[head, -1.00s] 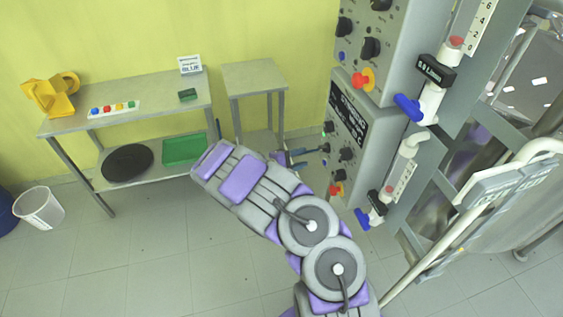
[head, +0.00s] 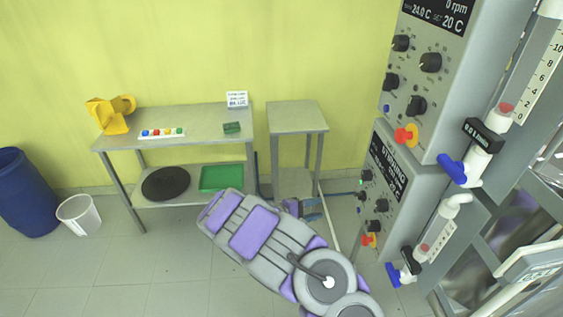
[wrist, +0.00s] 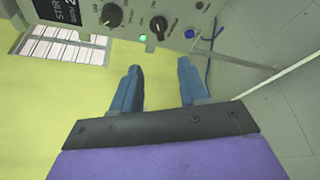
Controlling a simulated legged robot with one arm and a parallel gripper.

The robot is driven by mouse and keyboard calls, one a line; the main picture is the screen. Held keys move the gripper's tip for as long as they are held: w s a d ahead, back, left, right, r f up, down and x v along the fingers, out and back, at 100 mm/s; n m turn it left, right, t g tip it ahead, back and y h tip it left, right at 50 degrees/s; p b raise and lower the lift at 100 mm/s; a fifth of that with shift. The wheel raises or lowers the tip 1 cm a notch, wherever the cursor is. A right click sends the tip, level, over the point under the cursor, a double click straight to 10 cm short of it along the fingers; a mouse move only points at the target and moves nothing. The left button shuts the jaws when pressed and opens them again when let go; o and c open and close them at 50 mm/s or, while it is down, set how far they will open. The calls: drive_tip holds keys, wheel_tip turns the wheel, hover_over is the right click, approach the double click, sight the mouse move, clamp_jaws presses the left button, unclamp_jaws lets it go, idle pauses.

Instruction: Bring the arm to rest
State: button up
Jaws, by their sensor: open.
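My arm, purple and grey, reaches up from the bottom of the head view. My gripper (head: 313,210) shows partly beyond the arm, in front of the lower control box (head: 385,190). In the wrist view my gripper (wrist: 163,85) has two blue fingers spread apart with nothing between them. A control panel (wrist: 130,18) with black knobs, a green light and a blue button lies beyond the fingertips, and they look apart from it.
A bench (head: 205,117) stands by the yellow wall with a yellow object (head: 110,115) and coloured buttons on a strip (head: 162,133). A small table (head: 297,118) stands beside it. Reactor valves (head: 470,165) are at the right. A white bin (head: 78,214) and blue barrel (head: 27,190) stand left on open floor.

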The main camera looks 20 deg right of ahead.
drive_tip(key=s+d+r+m+g+y, duration=0.3)
drive_tip(key=s+r+m+g+y, duration=0.4)
drive_tip(key=s+r, duration=1.1)
drive_tip(key=s+a+t+y, duration=0.3)
drive_tip(key=s+a+y, duration=0.5)
drive_tip(key=s+a, duration=1.3)
drive_tip(key=shift+s+a+r+t+y, duration=0.2)
drive_tip(key=shift+a+r+t+y, duration=0.1)
drive_tip(key=shift+a+r+y, duration=0.1)
